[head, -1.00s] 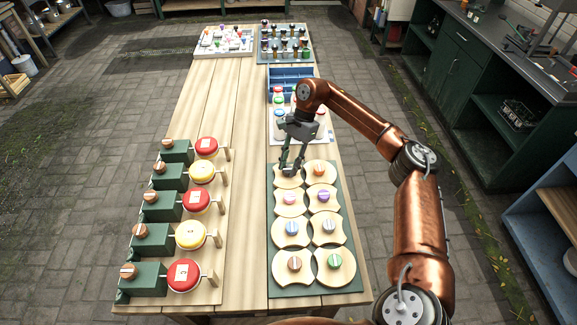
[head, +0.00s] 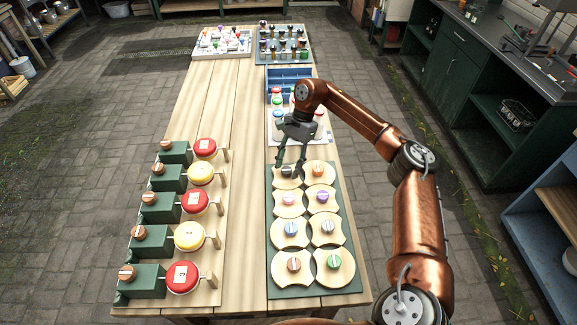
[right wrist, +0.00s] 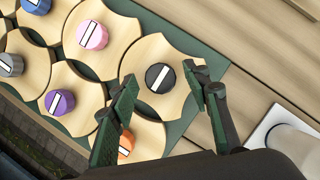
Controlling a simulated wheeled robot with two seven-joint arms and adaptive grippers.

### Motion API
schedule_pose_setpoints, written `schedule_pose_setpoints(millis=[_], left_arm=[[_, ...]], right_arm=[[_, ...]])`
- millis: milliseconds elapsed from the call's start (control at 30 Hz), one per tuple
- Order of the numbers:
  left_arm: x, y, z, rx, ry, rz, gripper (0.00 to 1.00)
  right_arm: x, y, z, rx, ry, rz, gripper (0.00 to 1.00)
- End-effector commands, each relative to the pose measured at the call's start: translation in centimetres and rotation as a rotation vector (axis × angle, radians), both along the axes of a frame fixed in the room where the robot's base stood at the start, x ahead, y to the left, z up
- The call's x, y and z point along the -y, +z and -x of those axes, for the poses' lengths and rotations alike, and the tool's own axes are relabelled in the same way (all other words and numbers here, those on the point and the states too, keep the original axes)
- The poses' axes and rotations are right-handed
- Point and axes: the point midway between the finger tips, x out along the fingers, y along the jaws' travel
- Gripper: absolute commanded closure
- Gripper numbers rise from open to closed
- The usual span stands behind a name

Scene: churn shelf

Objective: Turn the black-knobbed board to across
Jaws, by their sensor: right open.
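The black-knobbed board (head: 281,184) is the far left one of the paired wooden boards on a dark green base (head: 309,291). Its black knob (head: 287,171) also shows in the right wrist view (right wrist: 160,78), with a white stripe slanting up to the right there. My right gripper (head: 289,168) is open above this board, one finger on each side of the knob. In the right wrist view, clear gaps show between the knob and both fingers. The fingers partly cover the board. My left gripper is out of view.
The orange-knobbed board (head: 318,182) is close on the right, and the pink-knobbed board (head: 289,212) is just nearer. Beyond stand a white tray with jars (head: 318,135) and a blue crate (head: 289,72). Green blocks with red and yellow discs (head: 182,277) line the left side.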

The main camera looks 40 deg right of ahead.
Motion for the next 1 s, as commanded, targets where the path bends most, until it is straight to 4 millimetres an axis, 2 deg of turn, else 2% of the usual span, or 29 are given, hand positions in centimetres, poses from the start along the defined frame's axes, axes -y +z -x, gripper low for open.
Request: schedule_pose_setpoints(millis=[167, 400, 600, 800, 1000], left_arm=[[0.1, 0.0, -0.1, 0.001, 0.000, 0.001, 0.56], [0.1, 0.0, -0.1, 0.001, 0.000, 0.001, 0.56], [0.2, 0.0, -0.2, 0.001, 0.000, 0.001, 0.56], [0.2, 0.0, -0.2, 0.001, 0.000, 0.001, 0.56], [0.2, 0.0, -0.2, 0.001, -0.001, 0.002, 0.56]], right_arm=[[0.8, 2.1, -0.3, 0.003, -0.002, 0.000, 0.56], [2.7, 6.8, -0.8, 0.003, -0.003, 0.000, 0.56], [3.9, 9.8, -1.0, 0.002, -0.002, 0.001, 0.56], [4.4, 10.9, -1.1, 0.000, 0.000, 0.000, 0.56], [4.4, 10.9, -1.1, 0.000, 0.000, 0.000, 0.56]])
